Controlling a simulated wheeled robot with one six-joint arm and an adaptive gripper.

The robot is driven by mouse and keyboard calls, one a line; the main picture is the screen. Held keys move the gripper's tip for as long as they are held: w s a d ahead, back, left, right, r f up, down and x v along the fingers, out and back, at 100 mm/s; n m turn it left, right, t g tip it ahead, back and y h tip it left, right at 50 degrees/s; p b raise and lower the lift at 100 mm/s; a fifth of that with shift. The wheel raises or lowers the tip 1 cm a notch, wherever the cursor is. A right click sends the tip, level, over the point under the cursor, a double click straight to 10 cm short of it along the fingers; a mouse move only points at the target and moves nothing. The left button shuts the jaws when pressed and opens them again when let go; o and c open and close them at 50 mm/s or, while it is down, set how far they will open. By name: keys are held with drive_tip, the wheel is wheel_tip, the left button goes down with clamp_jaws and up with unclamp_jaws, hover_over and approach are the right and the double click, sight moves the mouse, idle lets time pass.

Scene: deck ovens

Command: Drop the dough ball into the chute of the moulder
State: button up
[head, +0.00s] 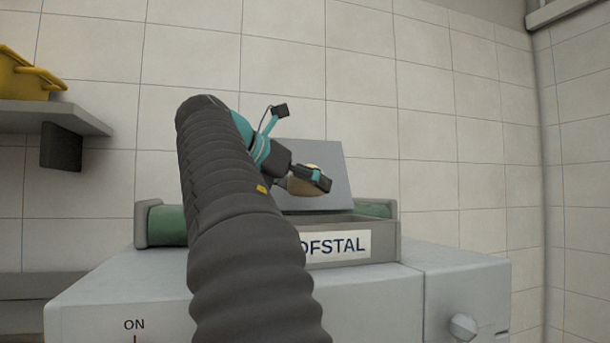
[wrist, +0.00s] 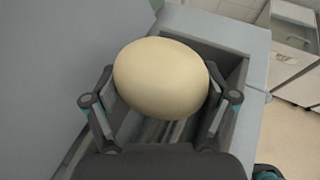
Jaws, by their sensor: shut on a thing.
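The dough ball is pale and egg-shaped. In the wrist view the dough ball (wrist: 161,78) sits between the two fingers of my gripper (wrist: 160,100), which are closed on its sides. In the head view the dough ball (head: 306,181) is partly hidden behind the gripper (head: 312,180). The moulder (head: 400,300) is a light grey machine. Its chute (head: 385,226) is an open box on top with a raised grey back plate (head: 315,160) and a label reading "OFSTAL", partly covered by my arm. In the wrist view the chute opening (wrist: 225,62) lies below and around the ball.
Green rollers (head: 167,225) flank the chute. A knob (head: 462,326) is on the moulder's front right. A shelf (head: 60,115) with a yellow pot (head: 25,75) is at the left. A light cabinet (wrist: 292,45) stands to the right in the wrist view. The tiled wall is behind.

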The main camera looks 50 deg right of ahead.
drive_tip(key=shift+f, duration=0.15)
drive_tip(key=o, duration=1.1)
drive_tip(key=v, duration=1.2)
drive_tip(key=shift+s, duration=0.1)
